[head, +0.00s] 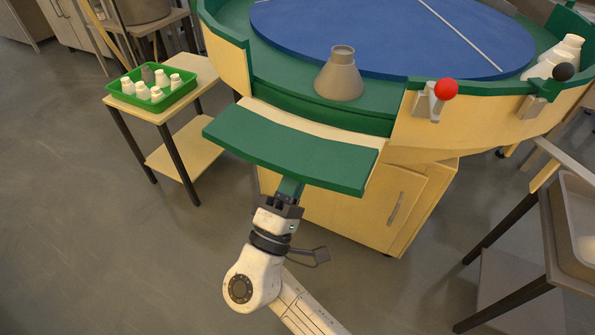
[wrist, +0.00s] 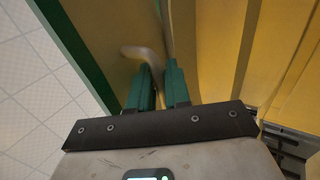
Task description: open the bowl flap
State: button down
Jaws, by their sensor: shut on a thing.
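The bowl flap (head: 290,145) is a green-faced panel in the front wall of the round bowl (head: 222,52). In the head view it leans outward from the bowl, with a cream strip between it and the green rim. My gripper (head: 290,188) is at the flap's front lower edge. In the wrist view my gripper (wrist: 160,88) has its two green fingers close together at a pale bent handle (wrist: 147,54) against a yellow panel, and it is shut on that handle. The handle is hidden in the head view.
A grey cone-shaped piece (head: 340,75) stands on the green rim behind the flap. A red-knobbed lever (head: 446,91) and a black-knobbed lever (head: 562,73) are on the right. A green tray (head: 157,104) of white bottles is at left. The floor at left is clear.

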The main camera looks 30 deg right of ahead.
jog(key=shift+d+f, duration=0.1)
dwell(0.5)
jog(key=c, duration=1.3)
grip_release()
jog(key=v, duration=1.1)
jog(key=shift+w+d+f+p, duration=0.1)
jog(key=shift+p, duration=0.2)
